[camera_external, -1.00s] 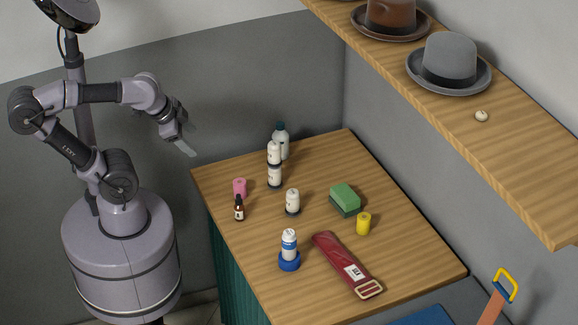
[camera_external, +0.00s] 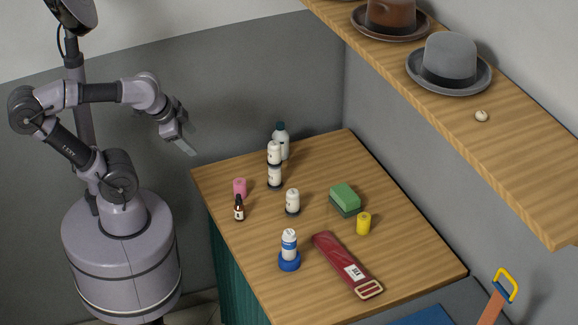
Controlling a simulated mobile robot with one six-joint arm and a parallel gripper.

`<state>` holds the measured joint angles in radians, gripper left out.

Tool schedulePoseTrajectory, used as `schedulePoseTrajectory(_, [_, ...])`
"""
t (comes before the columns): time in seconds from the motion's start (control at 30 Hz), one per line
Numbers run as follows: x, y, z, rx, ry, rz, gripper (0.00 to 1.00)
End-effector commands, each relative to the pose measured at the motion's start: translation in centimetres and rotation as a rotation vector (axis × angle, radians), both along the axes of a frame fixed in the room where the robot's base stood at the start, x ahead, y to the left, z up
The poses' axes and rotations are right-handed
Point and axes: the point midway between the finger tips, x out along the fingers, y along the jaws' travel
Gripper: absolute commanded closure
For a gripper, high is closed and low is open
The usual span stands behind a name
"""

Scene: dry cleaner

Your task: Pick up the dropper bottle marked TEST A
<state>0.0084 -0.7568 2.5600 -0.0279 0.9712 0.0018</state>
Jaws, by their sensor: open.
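Several small bottles stand on the wooden table (camera_external: 400,235); their labels are too small to read. A small dark brown dropper bottle (camera_external: 239,212) with a white label stands upright near the left edge. A white bottle (camera_external: 293,203) stands mid-table. My gripper (camera_external: 189,149) is open and empty, in the air left of the table's back left corner.
A pink roll (camera_external: 240,187) is right behind the brown bottle. A larger bottle with a dark cap (camera_external: 282,140) stands at the back. A green sponge (camera_external: 345,197), a yellow roll (camera_external: 364,223) and a red strap (camera_external: 345,262) lie to the right. A shelf (camera_external: 480,137) with hats overhangs at right.

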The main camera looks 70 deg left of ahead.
Motion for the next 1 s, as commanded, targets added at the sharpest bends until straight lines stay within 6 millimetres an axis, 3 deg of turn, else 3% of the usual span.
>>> schedulePoseTrajectory(0.17, [0.2, 0.0, 0.0, -0.013, 0.003, 0.021, 0.45])
schedulePoseTrajectory(0.27, [2.1, 0.1, 0.0, -0.141, 0.032, 0.250, 0.45])
schedulePoseTrajectory(0.37, [6.0, 0.5, -1.4, -0.371, 0.078, 0.748, 0.45])
schedulePoseTrajectory(0.5, [11.2, 1.7, -6.1, -0.603, 0.101, 1.527, 0.45])
schedulePoseTrajectory(0.6, [13.2, 2.4, -9.8, -0.668, 0.084, 1.959, 0.45])
schedulePoseTrajectory(0.7, [14.1, 2.9, -12.2, -0.685, 0.059, 2.209, 0.45])
schedulePoseTrajectory(0.83, [14.3, 3.0, -15.1, -0.688, 0.046, 2.301, 0.45])
schedulePoseTrajectory(1.0, [14.2, 3.0, -20.7, -0.687, 0.047, 2.299, 0.45])
